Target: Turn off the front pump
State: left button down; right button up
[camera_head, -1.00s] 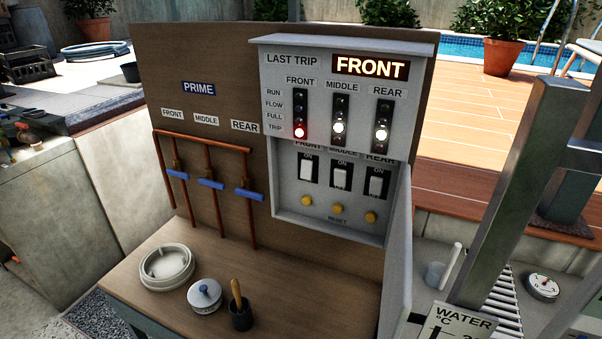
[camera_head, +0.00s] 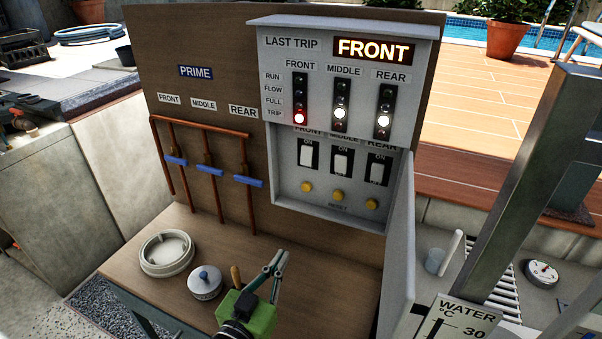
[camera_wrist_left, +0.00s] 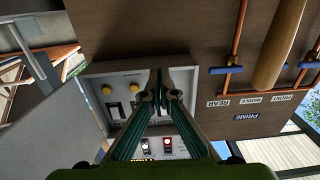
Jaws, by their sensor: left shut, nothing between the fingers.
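The grey control panel (camera_head: 286,215) stands open on a brown board. Its front switch (camera_head: 306,154) is a white rocker under an ON mark, left of the middle switch (camera_head: 341,162) and rear switch (camera_head: 378,169). The front column's bottom lamp (camera_head: 299,117) glows red beside TRIP; the sign (camera_head: 373,51) reads FRONT. My left gripper (camera_head: 277,263) is shut and empty, below the panel and apart from the switches. In the left wrist view its fingertips (camera_wrist_left: 156,82) meet and partly cover the panel (camera_wrist_left: 168,74). My right gripper is out of view.
Yellow reset buttons (camera_head: 338,195) sit below the switches. The panel's open door (camera_head: 397,240) juts out at right. Blue-handled prime valves (camera_head: 210,172) are at left. A white ring (camera_head: 166,254), a lidded pot (camera_head: 205,282) and a wooden handle (camera_head: 236,276) are on the bench.

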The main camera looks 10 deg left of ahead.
pick_arm(q)
notch_tip(320, 180, up, 11)
jog(key=s+t+h, duration=0.1)
jog(key=t, duration=0.5)
jog(key=shift+t+h, duration=0.3)
jog(key=shift+t, duration=0.1)
jog(key=shift+r, duration=0.2)
jog(key=p, duration=0.5)
send_near(308, 156)
notch_tip(308, 156, up, 5)
jog(key=w, duration=0.1)
jog(key=shift+w+d+f, duration=0.15)
jog(key=shift+w+f, duration=0.1)
jog(key=shift+w, duration=0.35)
jog(key=shift+w+d+f, duration=0.1)
jog(key=shift+w+f, duration=0.2)
jog(key=shift+w, duration=0.35)
jog(key=shift+w+d+f, duration=0.15)
jog(key=shift+w+f, duration=0.1)
jog(key=shift+w, duration=0.35)
